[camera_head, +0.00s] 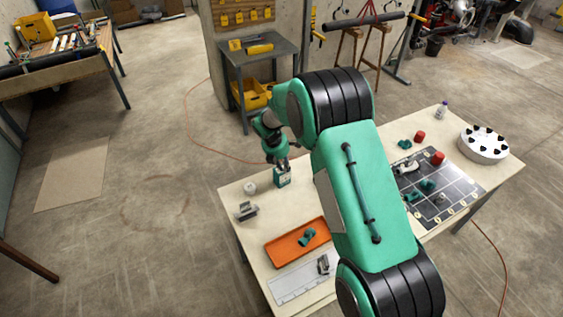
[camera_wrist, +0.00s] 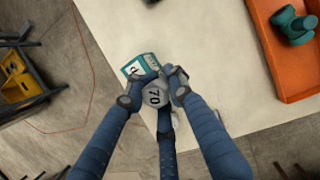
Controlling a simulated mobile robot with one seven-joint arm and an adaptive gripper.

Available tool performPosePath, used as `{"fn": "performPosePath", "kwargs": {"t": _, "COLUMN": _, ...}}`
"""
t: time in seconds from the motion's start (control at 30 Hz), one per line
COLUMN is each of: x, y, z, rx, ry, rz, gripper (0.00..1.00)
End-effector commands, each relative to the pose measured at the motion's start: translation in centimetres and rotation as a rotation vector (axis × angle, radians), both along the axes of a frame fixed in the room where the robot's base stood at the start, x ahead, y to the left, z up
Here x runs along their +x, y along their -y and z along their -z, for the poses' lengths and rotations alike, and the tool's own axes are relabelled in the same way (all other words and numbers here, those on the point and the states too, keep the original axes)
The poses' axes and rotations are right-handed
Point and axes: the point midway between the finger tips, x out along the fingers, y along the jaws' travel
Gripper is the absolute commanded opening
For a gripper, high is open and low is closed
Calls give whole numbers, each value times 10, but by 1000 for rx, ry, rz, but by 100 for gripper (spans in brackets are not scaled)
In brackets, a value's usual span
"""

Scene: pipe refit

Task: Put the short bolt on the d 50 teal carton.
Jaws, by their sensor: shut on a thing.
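My gripper (camera_wrist: 157,88) has its fingers closed around a grey, roughly six-sided piece marked 70 (camera_wrist: 156,97). I take it for the short bolt's head; its shank is hidden below. The teal and white carton (camera_wrist: 133,68) lies just beyond and under the fingers in the wrist view, partly covered by them, with only part of its label showing. In the head view my gripper (camera_head: 277,160) is directly above the carton (camera_head: 283,178), near the table's back left corner. I cannot tell whether the bolt touches the carton's top.
A small white round piece (camera_head: 250,187) and a grey metal block (camera_head: 246,211) stand left of the carton. An orange tray (camera_head: 279,252) holds a teal part. A dark grid mat (camera_head: 462,185) and a white round holder (camera_head: 484,143) are at the right.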

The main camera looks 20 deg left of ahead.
Motion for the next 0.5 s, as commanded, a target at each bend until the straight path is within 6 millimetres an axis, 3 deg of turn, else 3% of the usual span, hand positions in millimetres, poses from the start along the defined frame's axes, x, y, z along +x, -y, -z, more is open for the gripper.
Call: {"fn": "performPosePath", "kwargs": {"t": 0.5, "x": 52, "y": -30, "z": 6, "rx": 1, "ry": 1, "rz": 1, "gripper": 0}}
